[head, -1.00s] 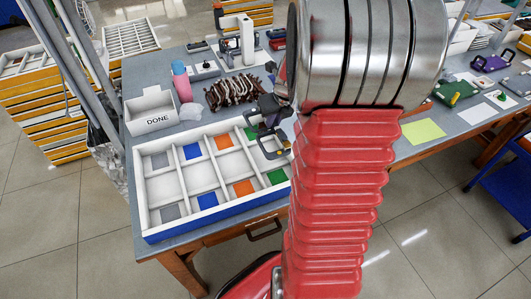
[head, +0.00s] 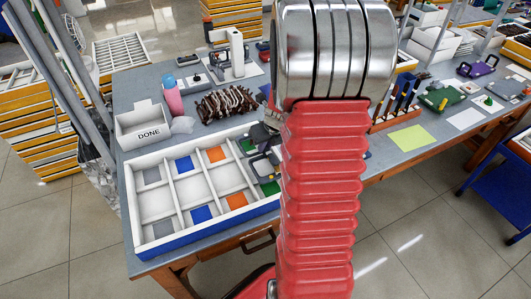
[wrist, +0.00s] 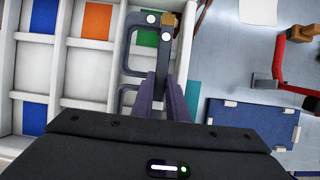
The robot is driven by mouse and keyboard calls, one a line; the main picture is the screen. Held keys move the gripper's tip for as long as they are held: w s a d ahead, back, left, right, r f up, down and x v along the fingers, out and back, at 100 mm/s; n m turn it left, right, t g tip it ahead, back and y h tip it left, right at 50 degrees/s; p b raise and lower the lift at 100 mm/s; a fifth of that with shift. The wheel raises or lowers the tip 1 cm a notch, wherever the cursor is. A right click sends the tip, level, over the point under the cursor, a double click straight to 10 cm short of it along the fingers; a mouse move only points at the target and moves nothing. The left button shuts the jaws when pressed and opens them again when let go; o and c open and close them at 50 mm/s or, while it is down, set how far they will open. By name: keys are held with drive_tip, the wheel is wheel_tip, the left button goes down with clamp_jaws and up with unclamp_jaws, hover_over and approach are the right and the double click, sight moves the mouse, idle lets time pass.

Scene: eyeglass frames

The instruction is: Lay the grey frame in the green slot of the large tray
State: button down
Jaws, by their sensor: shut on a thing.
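The grey frame (wrist: 134,58) is a dark open-rimmed frame with white dots near one end. My gripper (wrist: 167,92) is shut on it in the wrist view. In the head view the frame (head: 265,166) shows at the right end of the large white tray (head: 200,229), over the green-marked column. A green patch shows in the head view (head: 270,187) and behind the frame in the wrist view (wrist: 147,38). My gripper (head: 268,140) is partly hidden by my arm in the head view. I cannot tell whether the frame touches the tray floor.
The tray's other columns have grey, blue (head: 185,165) and orange (head: 216,154) patches and look empty. A white DONE box (head: 146,130), a pink bottle (head: 173,98) and a brown ribbed rack (head: 222,104) stand behind it. A blue panel (wrist: 250,122) lies right of the tray.

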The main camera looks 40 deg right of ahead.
sight(266, 150)
drive_tip(key=shift+f, duration=1.85)
drive_tip(key=c, duration=2)
unclamp_jaws()
drive_tip(key=shift+f, duration=0.1)
drive_tip(key=shift+v, duration=6.15)
drive_tip(key=shift+d, duration=0.1)
